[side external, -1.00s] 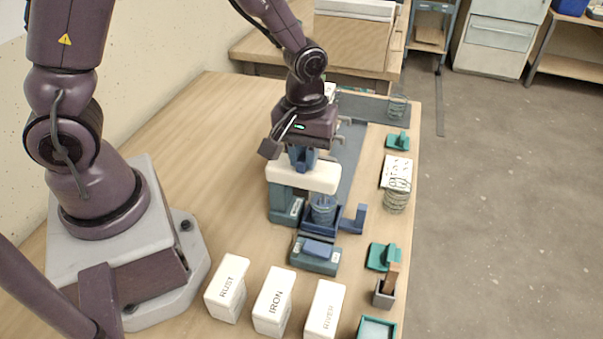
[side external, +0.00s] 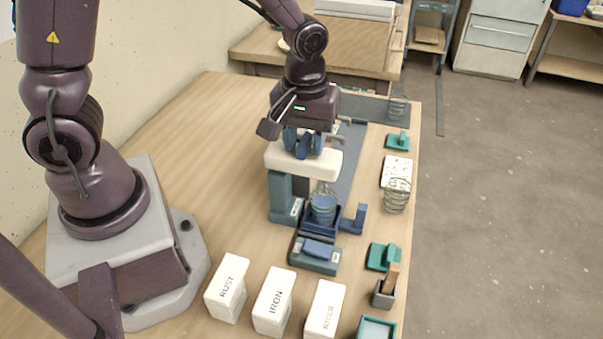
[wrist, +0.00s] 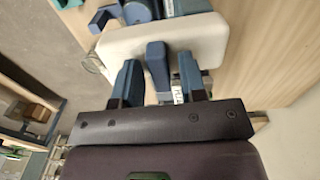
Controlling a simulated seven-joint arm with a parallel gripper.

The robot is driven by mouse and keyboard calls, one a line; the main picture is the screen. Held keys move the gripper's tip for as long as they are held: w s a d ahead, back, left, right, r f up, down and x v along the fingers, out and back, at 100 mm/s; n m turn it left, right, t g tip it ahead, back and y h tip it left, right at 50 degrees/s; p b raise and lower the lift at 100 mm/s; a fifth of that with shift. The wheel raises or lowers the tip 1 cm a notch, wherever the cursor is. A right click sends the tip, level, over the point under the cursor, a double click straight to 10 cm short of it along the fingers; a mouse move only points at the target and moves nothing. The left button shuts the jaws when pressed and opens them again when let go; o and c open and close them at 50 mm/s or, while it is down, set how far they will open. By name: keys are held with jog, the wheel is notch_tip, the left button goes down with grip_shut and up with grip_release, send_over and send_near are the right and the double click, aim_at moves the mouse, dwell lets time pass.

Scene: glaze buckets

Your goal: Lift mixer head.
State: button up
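The wire whisk hangs under the head, partly in the bucket. A blue handle (wrist: 157,65) sticks up from the head (wrist: 205,36). My gripper (side external: 304,147) is over the head, its fingers on either side of the handle. In the wrist view, the fingers of my gripper (wrist: 160,72) stand apart, with a gap to the handle on the right; the left gap is very narrow.
White boxes labelled RUST (side external: 227,287), IRON (side external: 274,300) and one more (side external: 324,308) stand in front. A teal-and-blue block (side external: 317,255) sits before the mixer. Wire whisks (side external: 397,195) and teal tools (side external: 383,257) line the right edge. The table left of the mixer is clear.

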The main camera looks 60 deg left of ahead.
jog(key=shift+r, duration=3.45)
jog(key=shift+m, duration=0.4)
jog(key=shift+s+f+m, duration=0.2)
jog(key=shift+s+m, duration=0.1)
jog(key=shift+m, duration=0.2)
jog(key=s+a+r+m+t, duration=0.2)
jog(key=s+r+m+t, duration=0.3)
jog(key=s+r, duration=0.6)
jog(key=shift+s+a+m+t, duration=0.15)
jog(key=shift+a+m+t, duration=0.2)
jog(key=shift+m, duration=0.75)
